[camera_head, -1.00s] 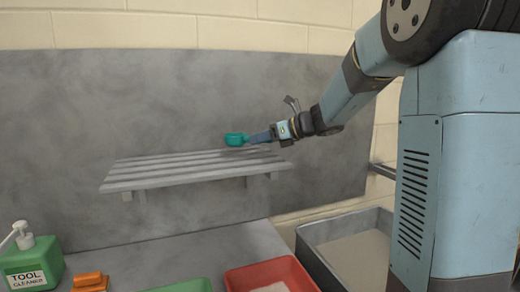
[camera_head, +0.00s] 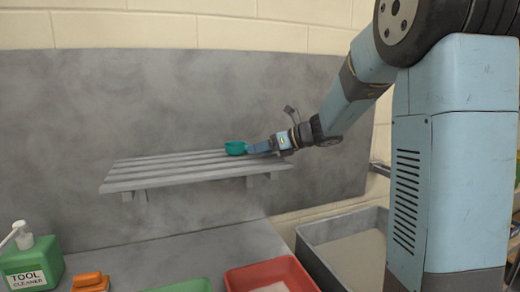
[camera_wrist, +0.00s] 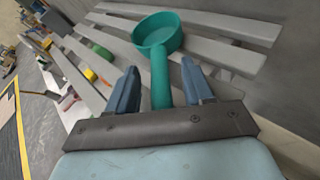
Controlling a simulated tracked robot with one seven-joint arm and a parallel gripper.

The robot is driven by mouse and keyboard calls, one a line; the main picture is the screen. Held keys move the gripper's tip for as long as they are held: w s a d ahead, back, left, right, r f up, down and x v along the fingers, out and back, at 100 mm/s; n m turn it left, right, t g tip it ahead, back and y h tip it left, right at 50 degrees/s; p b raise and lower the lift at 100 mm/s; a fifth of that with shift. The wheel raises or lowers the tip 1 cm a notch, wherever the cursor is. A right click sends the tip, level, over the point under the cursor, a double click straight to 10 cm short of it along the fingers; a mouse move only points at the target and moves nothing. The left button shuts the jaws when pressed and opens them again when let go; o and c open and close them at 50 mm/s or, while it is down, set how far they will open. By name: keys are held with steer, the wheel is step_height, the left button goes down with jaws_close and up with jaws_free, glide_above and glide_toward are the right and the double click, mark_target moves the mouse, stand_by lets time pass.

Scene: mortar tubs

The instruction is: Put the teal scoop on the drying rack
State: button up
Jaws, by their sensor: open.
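The teal scoop (camera_head: 236,148) rests on the slats of the grey drying rack (camera_head: 150,178), near its right end. In the wrist view the scoop's round cup (camera_wrist: 157,32) faces up and its handle runs back between my fingers. My gripper (camera_head: 262,147) is at the handle, low over the rack. In the wrist view my gripper (camera_wrist: 160,85) is open, with a gap on each side of the handle. The rack's slats (camera_wrist: 225,52) show under and around the scoop.
Below the rack are a green tool cleaner bottle (camera_head: 32,262), an orange object (camera_head: 90,282), a green tub (camera_head: 185,286), a red tub (camera_head: 236,279) and a large grey basin (camera_head: 312,262). The rack's left part is bare. A grey panel (camera_head: 100,100) stands behind the rack.

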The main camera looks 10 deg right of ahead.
steer(key=v, duration=1.1)
steer(key=s+f+n+h, duration=0.2)
steer(key=s+n+h, duration=0.2)
steer(key=s+n, duration=0.4)
steer(key=s+d+f+n+g+h, duration=0.1)
steer(key=s+f+n+h, duration=0.2)
steer(key=s+n, duration=0.6)
steer(key=s+f+n+h, duration=0.3)
steer(key=s+n+h, duration=0.2)
steer(key=s+n, duration=0.4)
steer(key=shift+s+d, duration=0.25)
steer(key=shift+s, duration=1.05)
